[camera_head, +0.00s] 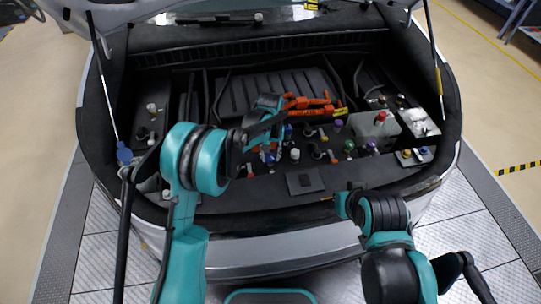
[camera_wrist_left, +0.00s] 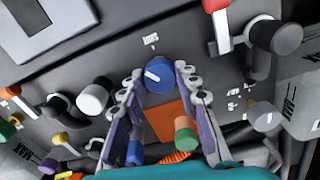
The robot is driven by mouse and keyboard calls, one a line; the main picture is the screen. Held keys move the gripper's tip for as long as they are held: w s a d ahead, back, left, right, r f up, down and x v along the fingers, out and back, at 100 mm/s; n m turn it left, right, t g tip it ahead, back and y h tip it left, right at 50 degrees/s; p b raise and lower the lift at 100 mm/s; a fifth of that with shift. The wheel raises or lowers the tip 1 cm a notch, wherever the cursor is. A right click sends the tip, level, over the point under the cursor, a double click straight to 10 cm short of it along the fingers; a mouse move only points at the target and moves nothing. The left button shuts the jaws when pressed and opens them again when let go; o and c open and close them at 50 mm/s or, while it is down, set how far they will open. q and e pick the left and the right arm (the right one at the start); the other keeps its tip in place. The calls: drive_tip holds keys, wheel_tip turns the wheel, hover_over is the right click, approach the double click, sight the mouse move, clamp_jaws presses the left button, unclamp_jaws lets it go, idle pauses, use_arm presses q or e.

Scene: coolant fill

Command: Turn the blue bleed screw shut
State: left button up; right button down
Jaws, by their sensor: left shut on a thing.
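The blue bleed screw (camera_wrist_left: 160,74) is a round blue knob with a white pointer line, set in the dark panel under the hood. In the left wrist view my left gripper (camera_wrist_left: 157,78) has its two fingertips on either side of it, shut on it. In the head view my left gripper (camera_head: 269,152) reaches down into the engine bay, and its arm and fingers hide the screw there. My right arm stands at the lower right in the head view, with no gripper fingers to be seen.
In the wrist view a white cap (camera_wrist_left: 93,98) stands left of the screw, and a black cap with a red and white handle (camera_wrist_left: 216,25) stands at the upper right. Orange cables (camera_head: 310,103) run behind in the head view.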

sight(271, 156)
use_arm(q)
drive_tip(key=m, duration=0.3)
drive_tip(key=shift+m, duration=0.3)
drive_tip(key=shift+m+b, duration=0.35)
drive_tip(key=shift+m, duration=1.45)
drive_tip(key=o, duration=1.2)
drive_tip(key=shift+c, duration=0.2)
wheel_tip(271, 156, up, 12)
